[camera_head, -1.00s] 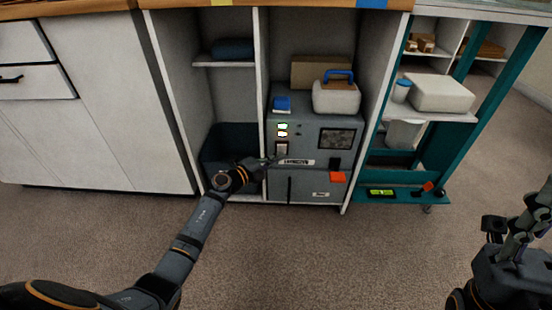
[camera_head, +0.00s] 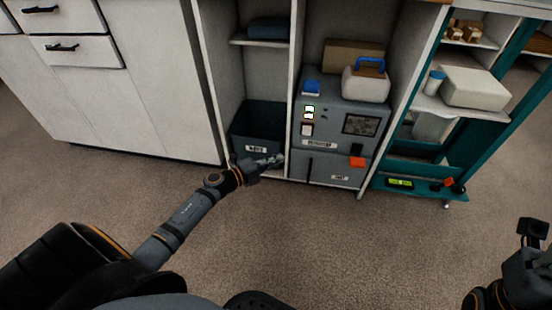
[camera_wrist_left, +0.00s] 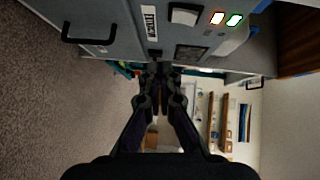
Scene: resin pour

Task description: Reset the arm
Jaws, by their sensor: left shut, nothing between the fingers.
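My left arm reaches in from the left in the head view. Its gripper (camera_head: 271,161) is shut and empty, in front of the dark bin (camera_head: 262,122) and left of the grey machine (camera_head: 333,135). In the left wrist view the shut left gripper (camera_wrist_left: 161,72) points past the machine (camera_wrist_left: 112,15), whose lit buttons and black handle show at the top. My right arm (camera_head: 522,275) shows only in part at the lower right of the head view. Its fingers cannot be made out clearly.
A white cabinet (camera_head: 140,80) stands at the left. A white case with a blue handle (camera_head: 366,82) and a blue block (camera_head: 311,87) sit on the machine. A teal cart (camera_head: 408,168) with a white box (camera_head: 474,88) stands at the right. The carpeted floor in front is clear.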

